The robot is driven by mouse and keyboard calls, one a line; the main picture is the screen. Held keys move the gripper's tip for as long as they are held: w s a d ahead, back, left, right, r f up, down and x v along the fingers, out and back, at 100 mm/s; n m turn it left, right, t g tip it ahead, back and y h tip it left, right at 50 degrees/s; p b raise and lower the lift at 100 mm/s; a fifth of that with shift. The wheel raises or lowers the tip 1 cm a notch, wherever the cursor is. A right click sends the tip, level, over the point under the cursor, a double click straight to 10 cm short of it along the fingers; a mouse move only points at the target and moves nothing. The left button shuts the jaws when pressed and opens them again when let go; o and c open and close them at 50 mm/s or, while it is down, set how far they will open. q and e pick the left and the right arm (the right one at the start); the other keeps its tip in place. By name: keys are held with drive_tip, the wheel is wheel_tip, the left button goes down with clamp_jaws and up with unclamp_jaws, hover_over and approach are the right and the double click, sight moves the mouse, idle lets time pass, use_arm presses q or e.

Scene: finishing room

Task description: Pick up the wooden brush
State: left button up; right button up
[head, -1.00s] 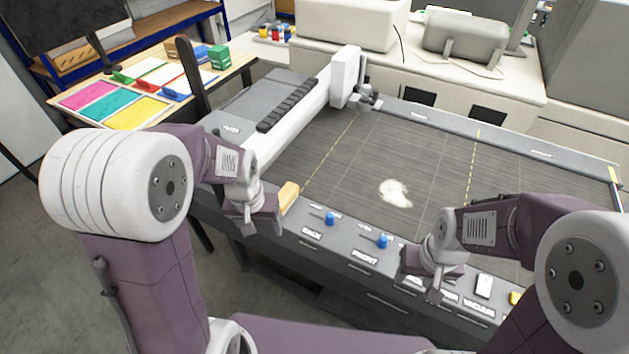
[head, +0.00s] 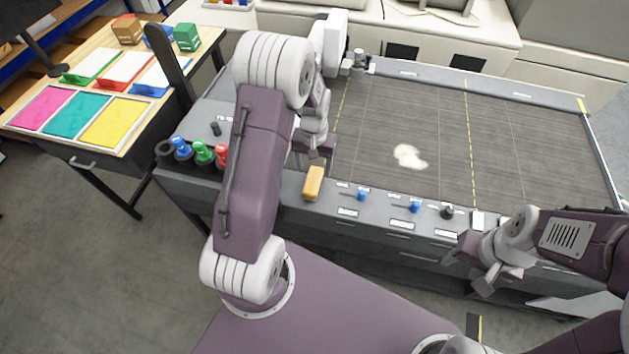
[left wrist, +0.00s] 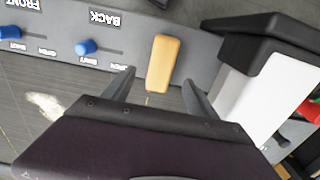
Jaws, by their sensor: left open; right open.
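The wooden brush, a tan block (head: 314,184), lies on the grey front ledge of the machine in the head view, left of the blue knobs. In the left wrist view the brush (left wrist: 162,62) lies ahead of the fingertips, between their lines. My left gripper (head: 312,150) is open and empty, just behind the brush and apart from it; its fingers also show in the left wrist view (left wrist: 158,88). My right gripper (head: 468,268) is open and empty at the front edge of the machine, well to the right of the brush.
Blue knobs (head: 361,195) stand on the ledge right of the brush. Coloured bottles (head: 203,153) stand at the ledge's left end. A white powder patch (head: 409,156) lies on the dark bed (head: 440,120). A table with coloured sheets (head: 60,140) stands at the left.

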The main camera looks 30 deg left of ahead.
sight(313, 180)
use_arm(q)
drive_tip(key=shift+f, duration=0.65)
drive_tip(key=shift+a+f, duration=0.1)
drive_tip(key=shift+f, duration=0.4)
drive_tip(key=shift+f+p, duration=0.25)
drive_tip(key=shift+p, duration=0.2)
drive_tip(key=f, duration=0.1)
drive_tip(key=f+p, duration=0.1)
drive_tip(key=f, duration=0.2)
drive_tip(key=shift+s, duration=0.25)
drive_tip(key=shift+w+f, duration=0.1)
drive_tip(key=shift+f, duration=0.3)
drive_tip(key=shift+r, duration=0.1)
clamp_jaws()
